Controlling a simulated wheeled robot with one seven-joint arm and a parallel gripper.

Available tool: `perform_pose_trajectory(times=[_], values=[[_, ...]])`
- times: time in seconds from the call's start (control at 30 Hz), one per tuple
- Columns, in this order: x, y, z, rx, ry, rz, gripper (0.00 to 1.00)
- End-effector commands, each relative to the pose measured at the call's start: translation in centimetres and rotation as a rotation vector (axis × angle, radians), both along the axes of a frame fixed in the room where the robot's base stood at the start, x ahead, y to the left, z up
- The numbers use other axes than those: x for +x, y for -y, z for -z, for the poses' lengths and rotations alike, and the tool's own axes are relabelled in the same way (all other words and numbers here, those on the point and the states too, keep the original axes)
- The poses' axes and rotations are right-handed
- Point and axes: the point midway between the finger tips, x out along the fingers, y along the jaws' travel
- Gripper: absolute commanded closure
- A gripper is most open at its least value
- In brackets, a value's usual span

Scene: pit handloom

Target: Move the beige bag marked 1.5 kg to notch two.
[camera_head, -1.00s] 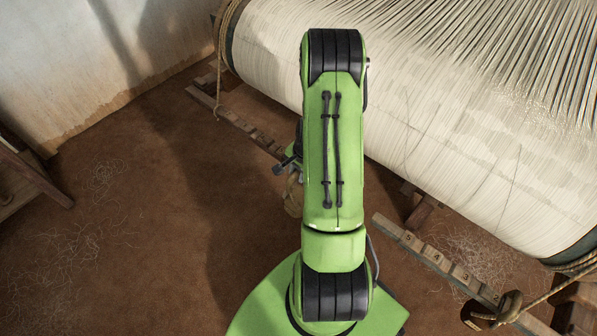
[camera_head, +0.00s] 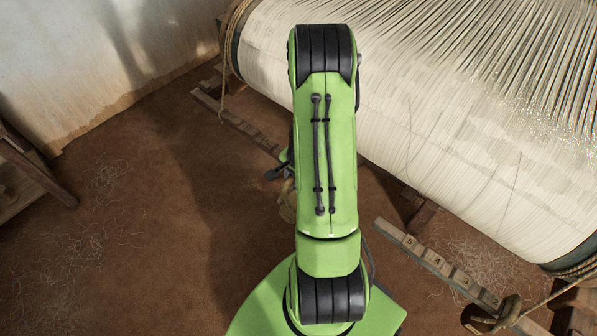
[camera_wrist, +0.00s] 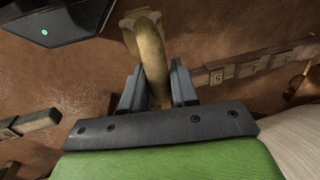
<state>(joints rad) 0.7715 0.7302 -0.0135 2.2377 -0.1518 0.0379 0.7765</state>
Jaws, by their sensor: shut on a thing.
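The beige bag (camera_wrist: 150,50) is a long tan shape between the fingers of my gripper (camera_wrist: 158,88) in the wrist view. My gripper is shut on it. The 1.5 kg mark does not show. In the head view, part of the bag (camera_head: 287,205) shows left of my green arm, which hides the rest. A wooden notched rail (camera_head: 435,262) with carved numbers lies at the lower right, apart from the bag. The digits 5, 4, 3 and 2 seem readable there, running down to the right. I cannot tell how high the bag is above the floor.
A second notched rail (camera_head: 240,125) runs at the upper left. The large warp beam (camera_head: 420,120) with pale threads fills the upper right. A rope-bound piece (camera_head: 490,315) sits at the right rail's near end. A wooden bench (camera_head: 30,175) stands at left.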

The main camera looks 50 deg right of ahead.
Motion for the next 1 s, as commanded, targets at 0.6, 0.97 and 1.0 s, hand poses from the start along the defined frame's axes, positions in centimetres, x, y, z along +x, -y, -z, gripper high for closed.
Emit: perform_pose_trajectory(times=[0.6,0.97,1.0], values=[[-0.1,-5.0,-0.8,-0.002,0.003,-0.002,1.00],[-0.1,-6.5,-1.1,-0.003,0.004,0.000,1.00],[-0.1,-6.5,-1.1,-0.003,0.004,0.001,1.00]])
